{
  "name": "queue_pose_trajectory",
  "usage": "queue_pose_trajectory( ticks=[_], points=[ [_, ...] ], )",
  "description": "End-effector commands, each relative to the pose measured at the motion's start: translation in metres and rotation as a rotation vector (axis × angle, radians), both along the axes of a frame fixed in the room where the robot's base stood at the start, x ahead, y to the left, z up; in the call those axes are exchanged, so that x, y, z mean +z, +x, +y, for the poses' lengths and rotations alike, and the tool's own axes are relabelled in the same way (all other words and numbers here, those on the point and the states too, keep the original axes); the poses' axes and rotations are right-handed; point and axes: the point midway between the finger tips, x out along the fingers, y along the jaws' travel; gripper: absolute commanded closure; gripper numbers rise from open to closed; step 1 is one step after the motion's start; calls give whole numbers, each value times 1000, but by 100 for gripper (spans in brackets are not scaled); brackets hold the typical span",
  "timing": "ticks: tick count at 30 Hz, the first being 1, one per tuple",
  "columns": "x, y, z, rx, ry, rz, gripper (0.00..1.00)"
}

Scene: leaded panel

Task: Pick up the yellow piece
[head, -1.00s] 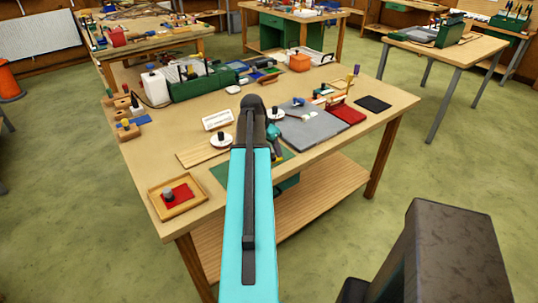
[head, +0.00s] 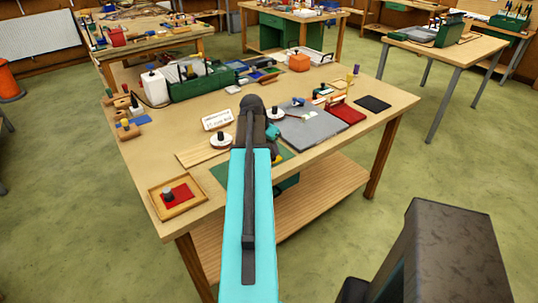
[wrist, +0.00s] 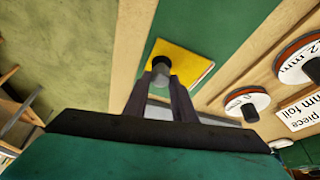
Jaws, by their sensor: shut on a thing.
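My gripper (wrist: 161,78) is shut on the knob, one dark finger at each side. I cannot tell whether the plate touches the mat. In the head view my arm hides most of the yellow piece (head: 286,154), and only a bit of yellow shows beside the arm.
A wooden tray (head: 157,207) with a red knobbed piece stands at the table's front left. Discs with dark knobs (head: 221,141) and a white label card (head: 217,119) lie close by. A grey board (head: 312,128) is to the right, and a green rack (head: 200,88) stands behind.

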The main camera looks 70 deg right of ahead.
Motion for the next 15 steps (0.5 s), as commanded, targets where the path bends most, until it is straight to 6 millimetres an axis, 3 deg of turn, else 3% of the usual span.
queue_pose_trajectory(
  ticks=[15],
  points=[
    [13,0,-1,-1,-1,-1,96]
  ],
)
